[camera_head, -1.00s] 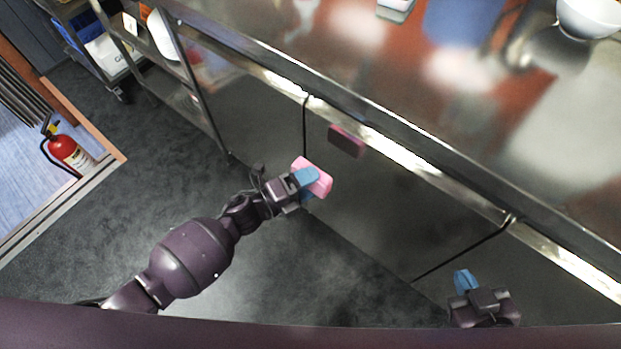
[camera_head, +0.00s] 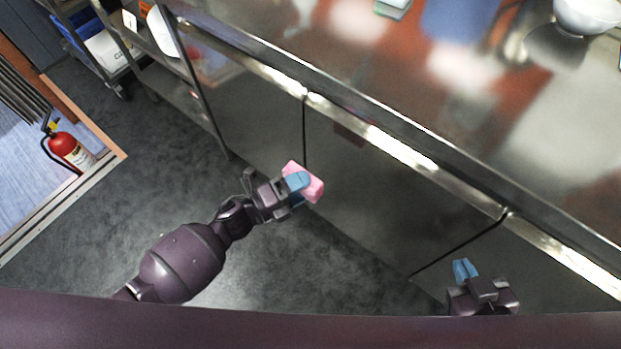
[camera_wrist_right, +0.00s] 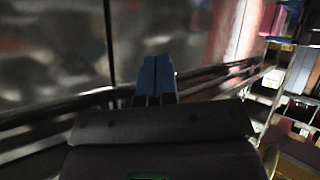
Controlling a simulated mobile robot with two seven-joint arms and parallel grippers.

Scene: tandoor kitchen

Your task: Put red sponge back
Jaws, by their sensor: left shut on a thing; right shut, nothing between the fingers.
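A pinkish-red sponge (camera_head: 311,190) is held in the blue fingertips of my left gripper (camera_head: 297,183). The gripper is shut on it, in front of the steel counter's lower panels and left of centre in the head view. The sponge is tilted and the fingers cover part of it. My right gripper (camera_head: 464,269) is shut and empty at the lower right of the head view, apart from the sponge. Its closed blue fingers also show in the right wrist view (camera_wrist_right: 157,78).
A steel counter (camera_head: 420,190) runs diagonally, with a raised metal edge. On top are a white bowl (camera_head: 588,14), a blue container (camera_head: 458,18) and a small green-and-white item (camera_head: 392,8). A metal shelf rack (camera_head: 190,85) and a fire extinguisher (camera_head: 70,148) stand left. Grey floor is clear.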

